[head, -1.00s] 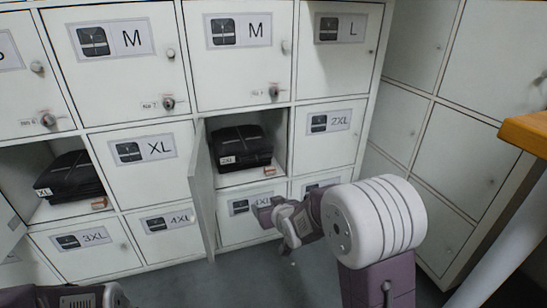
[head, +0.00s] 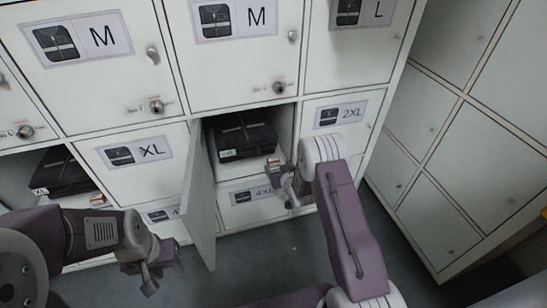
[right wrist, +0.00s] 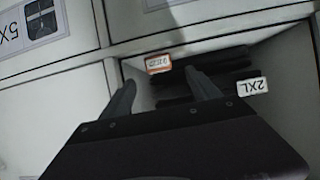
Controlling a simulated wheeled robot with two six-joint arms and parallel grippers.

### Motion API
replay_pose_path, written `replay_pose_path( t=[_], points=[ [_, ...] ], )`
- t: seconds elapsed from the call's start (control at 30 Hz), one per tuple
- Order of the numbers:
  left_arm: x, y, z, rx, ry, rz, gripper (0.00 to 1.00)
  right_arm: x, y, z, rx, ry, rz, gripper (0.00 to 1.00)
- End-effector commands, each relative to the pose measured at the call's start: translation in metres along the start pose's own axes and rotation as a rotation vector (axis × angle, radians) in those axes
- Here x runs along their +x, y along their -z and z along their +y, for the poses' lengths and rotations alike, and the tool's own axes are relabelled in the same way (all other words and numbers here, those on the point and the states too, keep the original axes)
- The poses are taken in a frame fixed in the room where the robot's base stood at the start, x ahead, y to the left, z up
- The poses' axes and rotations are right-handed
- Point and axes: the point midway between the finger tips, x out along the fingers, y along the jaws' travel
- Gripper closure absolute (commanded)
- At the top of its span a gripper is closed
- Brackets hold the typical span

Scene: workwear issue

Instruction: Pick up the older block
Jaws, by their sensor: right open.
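One small wooden block with a pale label sits at the front of the open middle locker compartment; the right wrist view shows its red-edged label (right wrist: 158,63), with print too small to read. A second block (head: 97,199) lies at the front of the open left compartment, its label unreadable. I cannot tell which is older. My right gripper (head: 280,180) is at the mouth of the middle compartment; in the right wrist view its open fingers (right wrist: 160,92) stand either side of the block's line, with nothing held. My left gripper (head: 150,278) hangs low in front of the lockers, its jaws unclear.
Dark folded garments lie in the middle (head: 243,136) and left (head: 62,173) compartments. An open locker door (head: 200,200) juts out left of my right gripper. Shut lockers surround these, and grey floor is clear below.

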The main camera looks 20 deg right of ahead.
Motion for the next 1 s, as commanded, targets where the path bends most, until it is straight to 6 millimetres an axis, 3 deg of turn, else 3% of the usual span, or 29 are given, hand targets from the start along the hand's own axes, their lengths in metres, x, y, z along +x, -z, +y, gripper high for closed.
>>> replay_pose_path(
  t=[0.03,0.27,0.4,0.53,0.77,0.87,1.0],
  points=[
    [0.013,-0.002,0.0,0.0,0.0,-0.001,0.64,0.011,-0.004,0.0,-0.001,0.0,0.007,0.29],
    [0.021,-0.003,0.0,0.0,0.0,-0.002,0.64,0.023,-0.002,0.0,0.0,0.0,0.006,0.29],
    [0.046,-0.005,-0.001,0.0,0.0,-0.002,0.64,0.051,-0.002,0.001,-0.001,0.0,0.009,0.29],
    [0.052,-0.006,-0.001,0.0,0.0,-0.002,0.64,0.067,0.001,0.001,-0.001,0.0,0.006,0.29],
    [0.05,-0.006,-0.001,0.0,0.0,-0.002,0.64,0.068,0.005,0.001,0.0,0.0,0.004,0.29],
    [0.05,-0.006,-0.001,0.0,0.0,-0.002,0.64,0.068,0.005,0.001,0.0,0.0,0.004,0.51],
    [0.05,-0.006,-0.001,0.0,0.0,-0.002,0.64,0.068,0.005,0.001,0.0,0.0,0.004,0.9]
  ],
)
